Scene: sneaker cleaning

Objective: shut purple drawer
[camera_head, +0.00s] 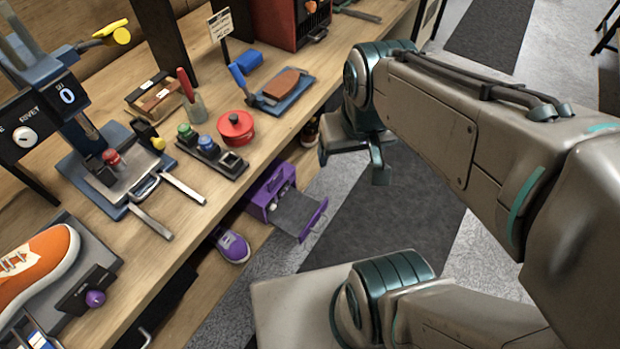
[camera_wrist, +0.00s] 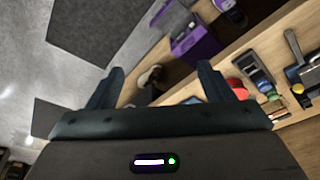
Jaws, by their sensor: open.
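The purple drawer (camera_head: 307,222) is pulled out of a small purple box (camera_head: 262,200) on the shelf below the workbench top. Its dark inside shows, and its purple front stands out past the shelf edge over the floor. In the wrist view, the purple box (camera_wrist: 195,45) and part of the drawer (camera_wrist: 172,16) show at the upper middle, beyond the fingers. My gripper (camera_head: 352,160) is open and empty, up and to the right of the drawer in the head view, apart from it. In the wrist view, my gripper's two fingers (camera_wrist: 160,85) are spread wide.
A purple sneaker (camera_head: 232,246) sits on the shelf, left of the box. The workbench (camera_head: 195,225) above carries a red pot (camera_head: 235,128), a dark bottle holder (camera_head: 212,155), a riveting press (camera_head: 75,110) and an orange sneaker (camera_head: 35,262). Floor in front of the drawer is clear.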

